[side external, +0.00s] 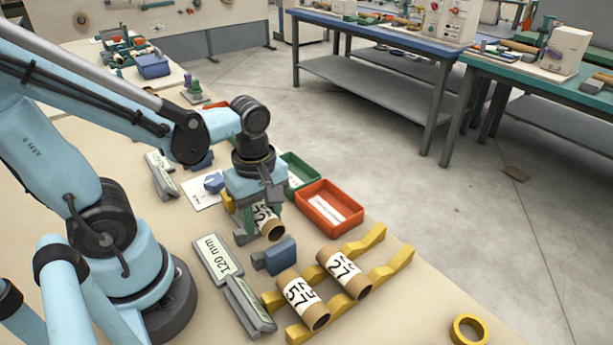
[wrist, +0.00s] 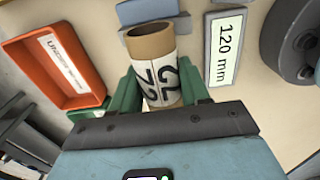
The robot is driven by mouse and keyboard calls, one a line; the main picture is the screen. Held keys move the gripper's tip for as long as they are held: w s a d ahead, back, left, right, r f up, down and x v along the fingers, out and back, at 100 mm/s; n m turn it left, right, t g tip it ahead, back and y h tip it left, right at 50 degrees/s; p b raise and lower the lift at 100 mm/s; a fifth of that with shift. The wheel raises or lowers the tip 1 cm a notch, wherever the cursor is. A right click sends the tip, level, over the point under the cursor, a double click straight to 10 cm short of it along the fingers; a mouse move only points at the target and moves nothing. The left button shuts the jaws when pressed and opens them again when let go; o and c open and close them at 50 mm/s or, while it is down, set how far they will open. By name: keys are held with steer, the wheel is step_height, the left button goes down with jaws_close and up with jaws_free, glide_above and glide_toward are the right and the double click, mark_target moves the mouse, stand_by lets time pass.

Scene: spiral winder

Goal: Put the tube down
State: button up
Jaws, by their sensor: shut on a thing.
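My gripper (side external: 256,203) is shut on a brown cardboard tube (side external: 271,229) with a white label and black digits. In the wrist view the tube (wrist: 158,73) sits between the two green fingers (wrist: 161,92), its open end pointing away from my gripper. The fingers hide part of the label in the side view. I cannot tell how far the tube is above the table. Two similar tubes, the front one (side external: 301,299) and the back one (side external: 343,271), lie side by side across a yellow wavy rack (side external: 394,267).
A blue block (side external: 277,257) stands just in front of the held tube. A grey "120 mm" display (side external: 219,262) is to its left. Orange (side external: 317,217) and green (side external: 293,164) bins stand behind. A yellow ring (side external: 469,329) lies near the front right edge.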

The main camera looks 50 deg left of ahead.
steer(key=shift+w+r+m, duration=0.45)
steer(key=shift+w+m, duration=0.05)
steer(key=shift+m, duration=0.1)
steer(key=w+r+m, duration=1)
steer(key=r+m, duration=0.2)
steer(key=m, duration=0.5)
steer(key=n, duration=1.8)
glide_above(325, 209)
step_height(325, 209, down, 11)
steer(key=shift+f, duration=3.45)
